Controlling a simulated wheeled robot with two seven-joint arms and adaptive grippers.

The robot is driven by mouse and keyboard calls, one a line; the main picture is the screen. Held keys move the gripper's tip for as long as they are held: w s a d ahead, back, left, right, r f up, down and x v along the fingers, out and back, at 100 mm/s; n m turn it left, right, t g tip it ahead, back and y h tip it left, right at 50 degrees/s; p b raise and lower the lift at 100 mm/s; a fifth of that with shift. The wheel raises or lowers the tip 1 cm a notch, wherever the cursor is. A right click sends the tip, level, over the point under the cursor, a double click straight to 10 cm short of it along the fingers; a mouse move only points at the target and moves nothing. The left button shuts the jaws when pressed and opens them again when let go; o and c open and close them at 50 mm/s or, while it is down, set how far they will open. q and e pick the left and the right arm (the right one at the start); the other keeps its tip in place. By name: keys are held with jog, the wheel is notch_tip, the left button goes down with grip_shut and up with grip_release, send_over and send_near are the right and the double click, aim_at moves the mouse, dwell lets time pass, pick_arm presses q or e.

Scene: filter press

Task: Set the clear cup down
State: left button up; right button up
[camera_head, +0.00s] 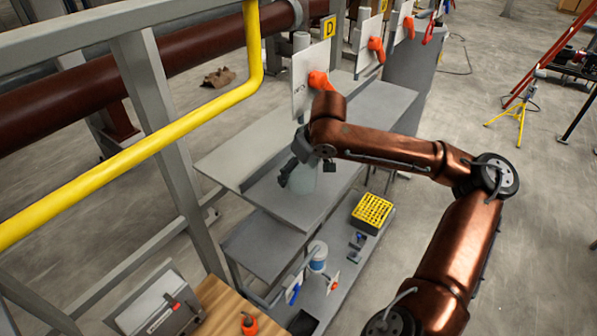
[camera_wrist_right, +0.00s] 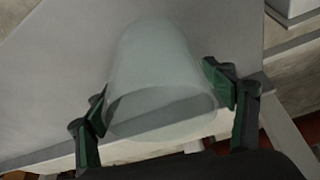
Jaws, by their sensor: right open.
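The clear cup (camera_head: 303,182) stands on a grey bench shelf (camera_head: 262,190) in the middle of the head view. It fills the centre of the right wrist view (camera_wrist_right: 160,80), pale and see-through. My right gripper (camera_head: 307,170) reaches down from above the cup, its fingers open on either side. In the right wrist view the cup lies between the two open fingers (camera_wrist_right: 155,88); whether either finger touches its wall I cannot tell. My left gripper does not show.
A white panel with an orange handle (camera_head: 318,80) stands just behind my wrist. A yellow crate (camera_head: 371,213) and a white-and-blue tub (camera_head: 317,257) sit on a lower shelf. A yellow rail (camera_head: 130,165) crosses the left side.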

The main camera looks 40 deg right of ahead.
jog(key=b+v, duration=0.1)
jog(key=v, duration=1.1)
